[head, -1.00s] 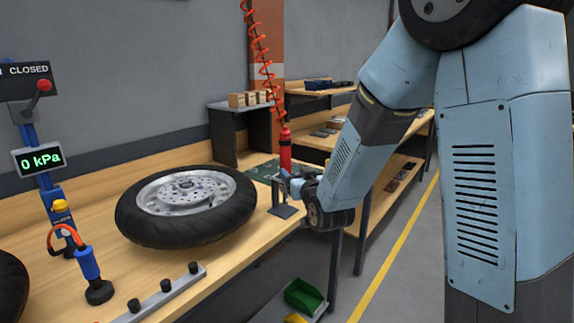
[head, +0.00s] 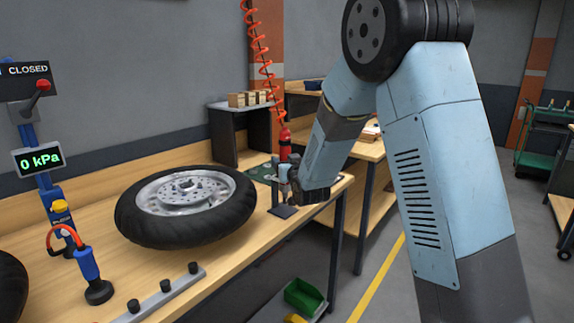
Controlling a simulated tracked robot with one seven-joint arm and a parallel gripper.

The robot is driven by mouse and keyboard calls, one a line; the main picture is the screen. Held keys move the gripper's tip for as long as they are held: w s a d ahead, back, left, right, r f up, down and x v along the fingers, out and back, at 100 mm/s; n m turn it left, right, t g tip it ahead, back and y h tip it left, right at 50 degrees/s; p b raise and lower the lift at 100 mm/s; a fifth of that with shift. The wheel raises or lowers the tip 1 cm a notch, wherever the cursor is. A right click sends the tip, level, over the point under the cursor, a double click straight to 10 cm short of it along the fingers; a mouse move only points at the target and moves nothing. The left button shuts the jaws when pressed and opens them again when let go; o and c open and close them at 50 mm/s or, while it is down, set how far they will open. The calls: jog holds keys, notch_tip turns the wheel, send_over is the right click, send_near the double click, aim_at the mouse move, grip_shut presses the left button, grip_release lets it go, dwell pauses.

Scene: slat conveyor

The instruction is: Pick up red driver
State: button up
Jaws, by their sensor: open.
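The red driver (head: 284,135) hangs upright from a red coiled cord (head: 265,70) over the right end of the bench. Its upper red body shows; its lower part is partly hidden by my gripper. My gripper (head: 282,170) is open at the lower part of the driver, just above a small dark stand (head: 284,211). At this size I cannot tell whether the fingers are around the driver or in front of it, or whether they touch it.
A wheel with a black tyre (head: 186,205) lies flat on the wooden bench (head: 225,262), left of my gripper. A gauge post (head: 43,170) and a blue-handled tool (head: 90,270) stand farther left. A small shelf (head: 236,140) with wooden blocks is behind. A green bin (head: 304,296) sits below.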

jog(key=shift+w+a, duration=0.15)
jog(key=shift+w, duration=0.25)
grip_shut()
dwell(0.4)
